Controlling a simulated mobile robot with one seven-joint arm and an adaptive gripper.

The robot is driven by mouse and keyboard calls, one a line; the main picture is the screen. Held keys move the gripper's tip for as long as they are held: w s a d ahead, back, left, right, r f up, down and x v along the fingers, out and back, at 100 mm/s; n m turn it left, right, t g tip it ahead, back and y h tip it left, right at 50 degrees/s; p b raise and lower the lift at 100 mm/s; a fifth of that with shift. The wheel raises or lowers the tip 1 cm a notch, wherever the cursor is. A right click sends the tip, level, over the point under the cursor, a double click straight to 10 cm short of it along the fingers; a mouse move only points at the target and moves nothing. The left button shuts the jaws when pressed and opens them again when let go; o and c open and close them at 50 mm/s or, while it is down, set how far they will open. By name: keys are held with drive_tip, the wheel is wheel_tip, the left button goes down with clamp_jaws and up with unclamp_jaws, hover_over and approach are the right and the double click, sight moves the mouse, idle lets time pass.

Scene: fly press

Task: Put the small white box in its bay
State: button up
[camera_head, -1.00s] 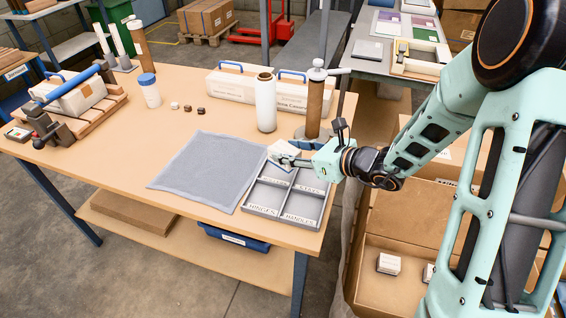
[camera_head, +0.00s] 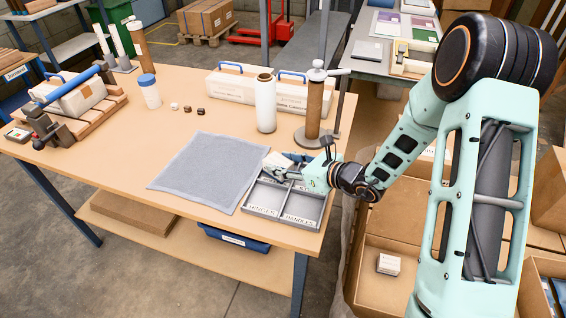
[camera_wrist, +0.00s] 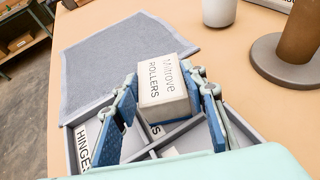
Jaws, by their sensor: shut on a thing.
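The small white box (camera_wrist: 163,82), labelled "Miltrove ROLLERS", is between the blue-padded fingers of my gripper (camera_wrist: 166,88), which is shut on it. In the head view the box (camera_head: 274,160) and my gripper (camera_head: 284,170) are over the back part of the grey divided tray (camera_head: 331,204), near the cloth. The tray's front bays are labelled "HINGES" and "HANDLES". In the wrist view the tray (camera_wrist: 70,155) lies below the fingers. The back bays' labels are mostly hidden by the box and fingers. I cannot tell how high the box is above the tray.
A grey cloth (camera_head: 205,170) lies left of the tray. A white cylinder (camera_head: 266,105) and a brown post on a round base (camera_head: 314,110) stand behind it. A cardboard carton (camera_head: 370,300) holding another small white box (camera_head: 388,264) is at right.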

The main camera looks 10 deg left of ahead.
drive_tip(key=shift+f, duration=0.15)
drive_tip(key=o, duration=1.4)
drive_tip(key=shift+r, duration=0.3)
drive_tip(key=v, duration=1.2)
drive_tip(key=shift+f, duration=0.1)
